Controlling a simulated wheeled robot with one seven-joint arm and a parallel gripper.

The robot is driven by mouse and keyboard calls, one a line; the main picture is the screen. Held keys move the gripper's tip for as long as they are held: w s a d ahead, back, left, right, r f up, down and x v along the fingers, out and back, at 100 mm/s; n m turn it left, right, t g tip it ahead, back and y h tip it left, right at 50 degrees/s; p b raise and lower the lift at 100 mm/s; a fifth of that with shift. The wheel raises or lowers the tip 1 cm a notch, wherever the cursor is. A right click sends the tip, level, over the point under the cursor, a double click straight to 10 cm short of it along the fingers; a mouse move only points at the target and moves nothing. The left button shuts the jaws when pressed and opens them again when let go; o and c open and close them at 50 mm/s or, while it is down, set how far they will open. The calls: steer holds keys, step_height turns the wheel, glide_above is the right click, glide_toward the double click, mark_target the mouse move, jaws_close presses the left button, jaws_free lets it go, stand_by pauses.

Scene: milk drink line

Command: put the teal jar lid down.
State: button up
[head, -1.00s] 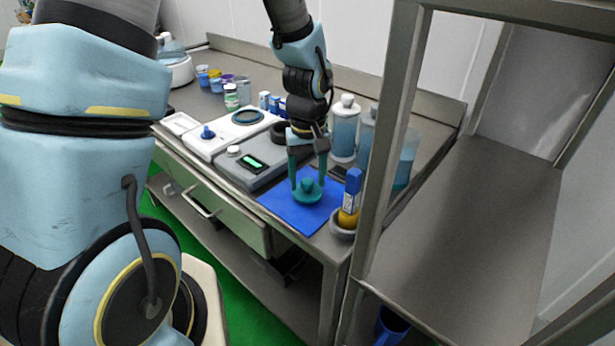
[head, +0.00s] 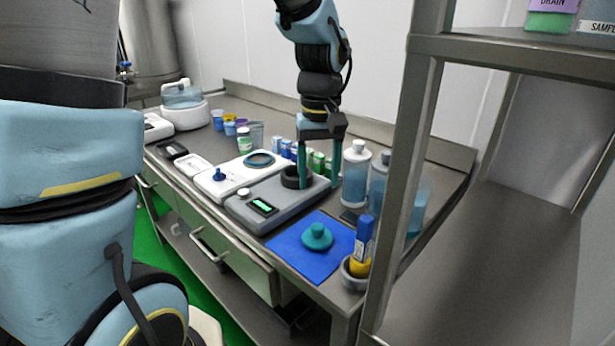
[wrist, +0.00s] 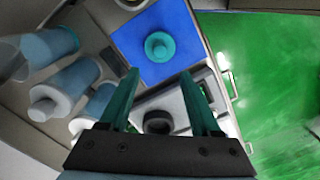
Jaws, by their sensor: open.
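The teal jar lid (head: 317,237) lies knob up on the blue mat (head: 288,243), near the right front of the bench. In the wrist view the lid (wrist: 160,46) also rests on the blue mat (wrist: 128,41), beyond the fingertips and apart from them. My gripper (head: 320,184) is open and empty. It is above and behind the mat, over the grey device with the dark ring. In the wrist view my gripper (wrist: 158,74) has its teal fingers spread wide with nothing between them.
A grey device (head: 262,207) with a green display and a black ring (head: 292,178) stand behind the mat. Bottles with white caps (head: 356,172) stand to the right. A small bowl (head: 352,279) holds a blue-and-yellow tube (head: 363,240) beside the mat. A metal shelf post (head: 404,165) stands further right.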

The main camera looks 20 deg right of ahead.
steer(key=w+a+f+t, duration=0.1)
steer(key=a+f, duration=0.2)
steer(key=a, duration=2.2)
steer(key=shift+w+a+t, duration=0.15)
steer(key=shift+a+t, duration=0.05)
steer(key=shift+t, duration=0.1)
